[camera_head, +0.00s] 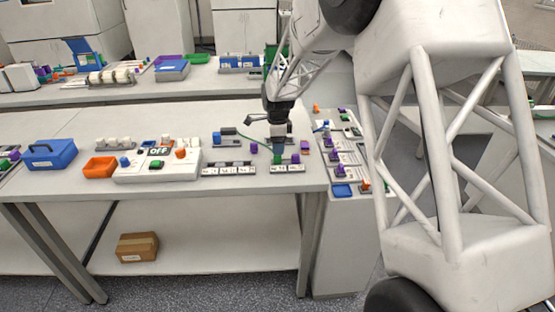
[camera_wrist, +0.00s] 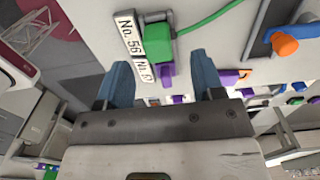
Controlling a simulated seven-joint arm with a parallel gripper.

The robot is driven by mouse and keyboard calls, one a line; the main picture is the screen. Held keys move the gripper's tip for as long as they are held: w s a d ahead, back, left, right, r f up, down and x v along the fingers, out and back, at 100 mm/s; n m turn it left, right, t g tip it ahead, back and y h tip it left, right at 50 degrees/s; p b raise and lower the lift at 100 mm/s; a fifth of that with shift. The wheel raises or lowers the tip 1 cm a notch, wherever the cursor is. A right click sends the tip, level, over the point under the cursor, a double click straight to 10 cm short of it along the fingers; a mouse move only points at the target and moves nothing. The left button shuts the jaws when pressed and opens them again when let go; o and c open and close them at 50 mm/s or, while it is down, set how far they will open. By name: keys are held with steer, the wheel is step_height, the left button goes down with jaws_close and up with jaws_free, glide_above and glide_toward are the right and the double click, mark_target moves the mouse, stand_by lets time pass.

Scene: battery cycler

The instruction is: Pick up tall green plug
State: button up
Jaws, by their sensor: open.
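A tall green plug (camera_wrist: 157,44) stands at a white label strip (camera_wrist: 133,36) marked with numbers in the wrist view, and a green cable runs from it to the upper right. In the head view the green plug (camera_head: 277,158) is on the table just below my gripper (camera_head: 277,144). The plug is ahead of the fingers, roughly in line with the gap. A purple piece (camera_wrist: 167,71) sits right next to the plug's lower end.
Purple plugs (camera_head: 295,158) stand close to the right of the green plug. An orange round part (camera_wrist: 284,44) on a dark holder is at the wrist view's right.

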steer(key=shift+f, duration=0.1)
steer(key=shift+s+f, duration=0.1)
steer(key=shift+f, duration=2.45)
steer(key=c, duration=1)
steer(key=shift+r, duration=0.15)
steer(key=shift+r, duration=0.5)
steer(key=shift+s+r, duration=0.2)
steer(key=shift+r, duration=0.4)
steer(key=shift+s+r, duration=0.15)
steer(key=shift+r, duration=0.45)
steer(key=s+d+r, duration=0.1)
steer(key=s+d, duration=0.1)
steer(key=s, duration=1.3)
steer(key=shift+r, duration=0.15)
